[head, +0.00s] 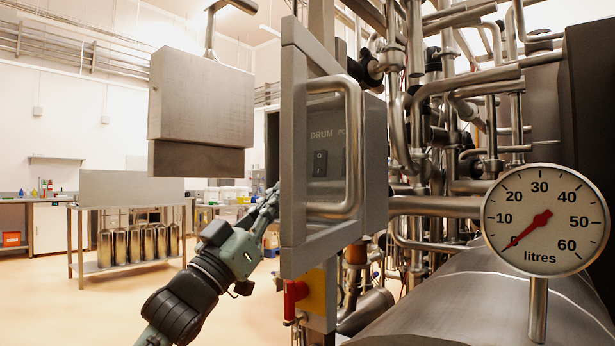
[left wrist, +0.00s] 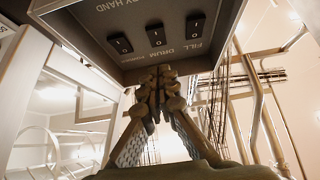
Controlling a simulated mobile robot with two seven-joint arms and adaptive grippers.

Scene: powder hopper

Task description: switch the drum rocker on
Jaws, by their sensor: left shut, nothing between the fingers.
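The drum rocker (head: 320,163) is a small black switch under the word DRUM on a grey control panel (head: 318,110). Which way it is pressed I cannot tell. My right gripper is out of view.
A steel bar handle (head: 352,150) stands out in front of the panel. A dial in litres (head: 545,220) and steel pipes fill the right. A steel box (head: 203,95) hangs at upper left.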

